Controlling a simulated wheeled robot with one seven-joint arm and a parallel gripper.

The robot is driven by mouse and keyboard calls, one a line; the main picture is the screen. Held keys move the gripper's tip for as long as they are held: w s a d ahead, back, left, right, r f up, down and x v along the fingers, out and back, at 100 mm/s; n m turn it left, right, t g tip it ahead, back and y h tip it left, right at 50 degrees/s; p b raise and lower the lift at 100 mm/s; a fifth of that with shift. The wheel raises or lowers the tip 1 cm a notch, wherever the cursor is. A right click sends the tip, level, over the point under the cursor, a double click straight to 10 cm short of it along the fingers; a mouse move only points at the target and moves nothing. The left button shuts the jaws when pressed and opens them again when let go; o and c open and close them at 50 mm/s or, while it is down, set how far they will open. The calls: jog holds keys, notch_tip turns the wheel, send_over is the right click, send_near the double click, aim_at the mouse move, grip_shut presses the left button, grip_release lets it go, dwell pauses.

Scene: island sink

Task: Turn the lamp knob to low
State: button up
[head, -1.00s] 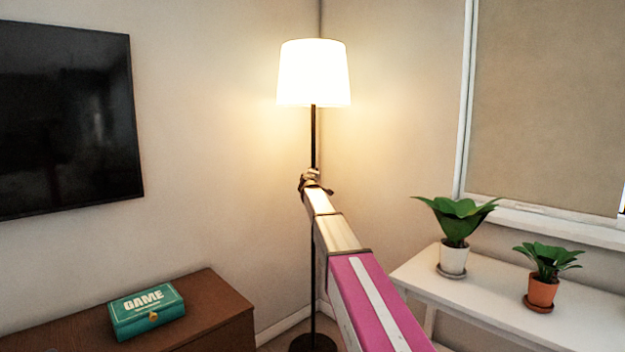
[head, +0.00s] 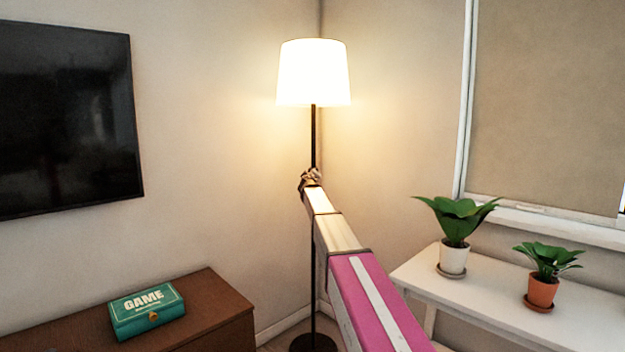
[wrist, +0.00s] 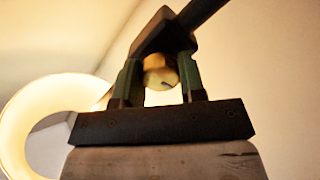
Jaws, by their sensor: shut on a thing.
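The floor lamp stands in the corner with its white shade (head: 314,75) lit and a thin black pole (head: 313,135). In the wrist view the round, brass-coloured lamp knob (wrist: 160,72) sits on a dark housing (wrist: 163,35) on the pole. My gripper (wrist: 161,78) has one finger on each side of the knob and is shut on it. In the head view my gripper (head: 311,177) is at the pole, below the shade, and hides the knob. The glowing shade also shows at the left of the wrist view (wrist: 35,105).
A brown cabinet (head: 225,310) with a teal game box (head: 147,310) stands at the lower left. A white table (head: 480,295) with two potted plants (head: 455,230) is at the right. A dark screen (head: 65,120) hangs on the left wall.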

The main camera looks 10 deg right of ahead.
jog(key=o, duration=0.9)
jog(key=shift+s, duration=0.15)
jog(key=v, duration=1)
jog(key=shift+s, duration=0.3)
